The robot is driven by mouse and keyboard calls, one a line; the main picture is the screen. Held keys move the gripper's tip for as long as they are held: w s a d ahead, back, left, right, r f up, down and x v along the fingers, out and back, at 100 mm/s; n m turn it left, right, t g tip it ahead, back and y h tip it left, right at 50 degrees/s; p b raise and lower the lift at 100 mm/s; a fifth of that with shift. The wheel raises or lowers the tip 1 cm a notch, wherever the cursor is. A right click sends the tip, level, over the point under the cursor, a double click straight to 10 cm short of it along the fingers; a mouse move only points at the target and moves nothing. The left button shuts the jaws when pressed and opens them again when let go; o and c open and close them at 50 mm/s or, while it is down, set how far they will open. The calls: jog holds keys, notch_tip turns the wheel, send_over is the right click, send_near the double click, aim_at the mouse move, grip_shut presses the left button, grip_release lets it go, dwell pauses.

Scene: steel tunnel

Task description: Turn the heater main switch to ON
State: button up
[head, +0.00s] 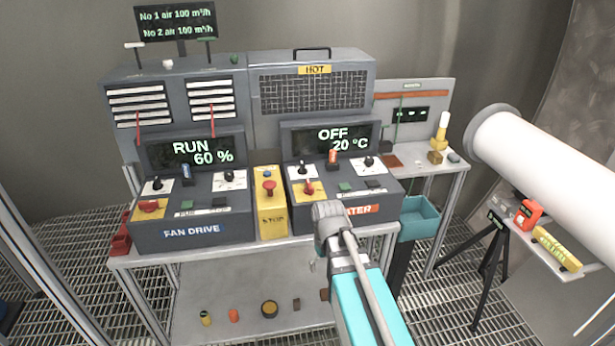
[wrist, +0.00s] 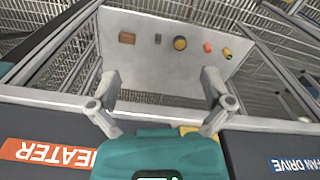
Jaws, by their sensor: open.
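The heater panel (head: 345,186) is the right of two dark consoles, and its display (head: 333,140) reads OFF 20 °C. A red rotary knob (head: 309,187) on a yellow plate at its front left looks like the main switch; its exact pointing is too small to tell. My arm's grey end (head: 330,218) is in front of the heater console's lower front, below the knob and apart from it. In the wrist view my gripper (wrist: 160,80) is open and empty, its two fingers spread over the lower shelf. The knob is out of the wrist view.
The fan drive console (head: 192,205) at left reads RUN 60 %. A yellow stop box (head: 270,205) with a red button stands between the consoles. An orange lever (head: 332,157) and black knobs are on the heater panel. A teal bin (head: 418,218) hangs at right; a white pipe (head: 545,180) is farther right.

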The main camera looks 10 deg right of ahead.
aim_at(309, 184)
jog(key=w+r+n+p, duration=1.5)
jog(key=w+r+p, duration=0.8)
jog(key=w+r, duration=0.1)
jog(key=shift+r, duration=0.2)
jog(key=shift+f, duration=0.2)
notch_tip(309, 184, down, 13)
jog(key=b, duration=1.4)
jog(key=shift+w+f, duration=0.1)
jog(key=shift+f, duration=0.1)
